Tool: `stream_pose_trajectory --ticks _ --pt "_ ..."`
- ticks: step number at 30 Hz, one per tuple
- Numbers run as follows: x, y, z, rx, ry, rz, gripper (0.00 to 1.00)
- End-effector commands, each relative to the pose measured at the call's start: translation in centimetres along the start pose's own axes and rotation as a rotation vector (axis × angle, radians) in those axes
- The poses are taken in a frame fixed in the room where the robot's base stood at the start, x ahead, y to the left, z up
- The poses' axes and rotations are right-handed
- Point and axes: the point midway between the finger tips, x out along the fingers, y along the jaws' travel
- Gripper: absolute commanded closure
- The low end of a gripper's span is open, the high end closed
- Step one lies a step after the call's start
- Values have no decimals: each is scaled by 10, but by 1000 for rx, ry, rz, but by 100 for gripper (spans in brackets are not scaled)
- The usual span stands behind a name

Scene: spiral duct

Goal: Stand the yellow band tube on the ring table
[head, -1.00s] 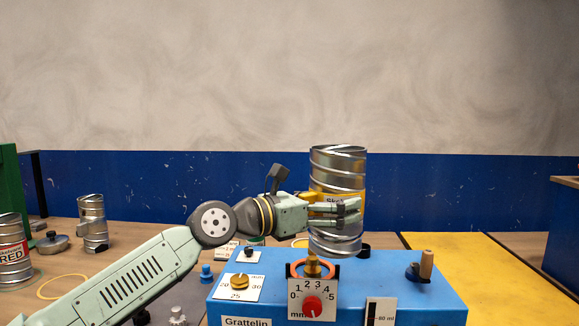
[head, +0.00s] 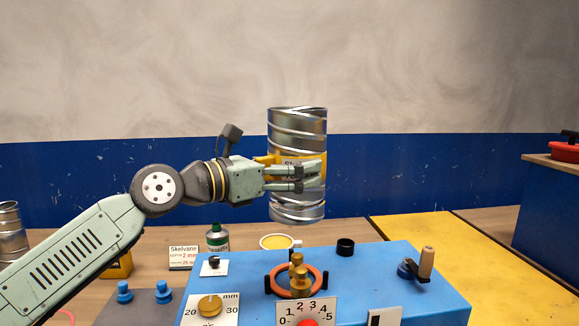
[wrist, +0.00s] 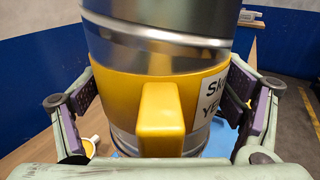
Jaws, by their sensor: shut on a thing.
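The yellow band tube (head: 297,130) is a silver spiral duct with a yellow band around its middle and a white label, partly hidden by my fingers. It is upright in the air, with a visible gap between its lower end and the blue machine. My gripper (head: 312,177) is shut on it at the band, coming from the left. In the wrist view the tube (wrist: 155,90) fills the middle between my two fingers, and a yellow block stands out from its band. Below it in the head view, an orange ring (head: 271,282) with brass posts sits on the blue machine's top (head: 385,268).
The machine carries a brass dial (head: 209,305), a scale with a red knob (head: 308,323) and a crank handle (head: 426,262) at the right.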

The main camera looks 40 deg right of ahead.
Motion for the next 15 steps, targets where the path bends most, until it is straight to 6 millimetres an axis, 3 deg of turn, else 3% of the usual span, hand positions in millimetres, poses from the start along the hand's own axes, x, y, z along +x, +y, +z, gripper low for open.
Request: stream_pose_trajectory --ticks 6,15 --pt "-2 0 -2 1 1 2 52" --pt "-1 0 -29 0 0 2 52"
